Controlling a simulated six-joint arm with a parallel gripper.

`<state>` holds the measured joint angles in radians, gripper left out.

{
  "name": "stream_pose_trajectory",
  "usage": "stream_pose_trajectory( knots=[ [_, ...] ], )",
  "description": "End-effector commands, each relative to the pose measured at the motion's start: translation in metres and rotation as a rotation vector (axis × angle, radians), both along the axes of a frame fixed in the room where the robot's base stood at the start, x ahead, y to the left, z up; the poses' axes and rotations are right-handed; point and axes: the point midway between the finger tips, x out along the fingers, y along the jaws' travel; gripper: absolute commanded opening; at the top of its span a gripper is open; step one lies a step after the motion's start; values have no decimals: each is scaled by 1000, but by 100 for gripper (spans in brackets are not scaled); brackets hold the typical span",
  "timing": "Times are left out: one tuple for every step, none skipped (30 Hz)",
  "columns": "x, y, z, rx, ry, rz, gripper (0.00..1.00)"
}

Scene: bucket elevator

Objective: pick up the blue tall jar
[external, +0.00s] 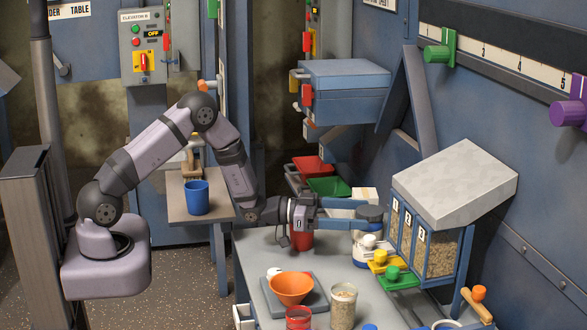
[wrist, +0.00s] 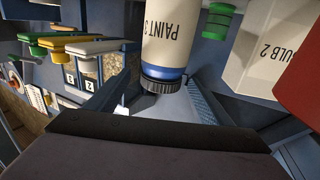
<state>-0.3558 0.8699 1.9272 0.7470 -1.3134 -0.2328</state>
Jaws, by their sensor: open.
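A tall jar with a dark cap, a blue band and a white label reading "PAINT 3" (wrist: 170,40) is ahead of my gripper in the wrist view, where it appears upside down. In the external view the jar (external: 370,213) stands on the grey table near the grain bins, its lower part partly hidden. My gripper (external: 360,214) is open and roughly level, with its fingertips at the jar's upper part. In the wrist view the gripper's fingers (wrist: 165,95) lie on either side of the dark cap. I cannot tell whether they touch it.
A white box marked "BULB 2" (wrist: 262,55) and a red object (wrist: 302,75) are close on the right in the wrist view. Yellow (external: 382,261) and green (external: 395,277) bin slides stick out beside the jar. A blue cup (external: 197,198) stands on a shelf.

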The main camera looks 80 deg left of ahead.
Motion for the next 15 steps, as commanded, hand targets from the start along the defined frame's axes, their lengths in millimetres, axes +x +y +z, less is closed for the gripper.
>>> stream_pose_trajectory(
  knots=[
    [0,0,-3,0,0,0,74],
    [0,0,-4,0,-1,0,74],
    [0,0,-5,1,-1,0,74],
    [0,0,-5,1,-1,0,74],
    [0,0,-5,1,-3,0,74],
    [1,0,-5,1,-3,0,74],
    [2,-1,-5,2,-2,0,74],
    [3,-2,-5,2,-2,-1,74],
    [5,-3,-4,2,-1,-1,74],
    [8,-4,-4,2,-1,-1,74],
    [10,-4,-4,2,-1,-1,74],
    [13,-6,-4,1,0,-1,74],
    [15,-6,-4,1,-1,0,74],
    [17,-7,-4,2,-2,0,74],
    [19,-7,-4,2,-2,0,74]
  ],
)
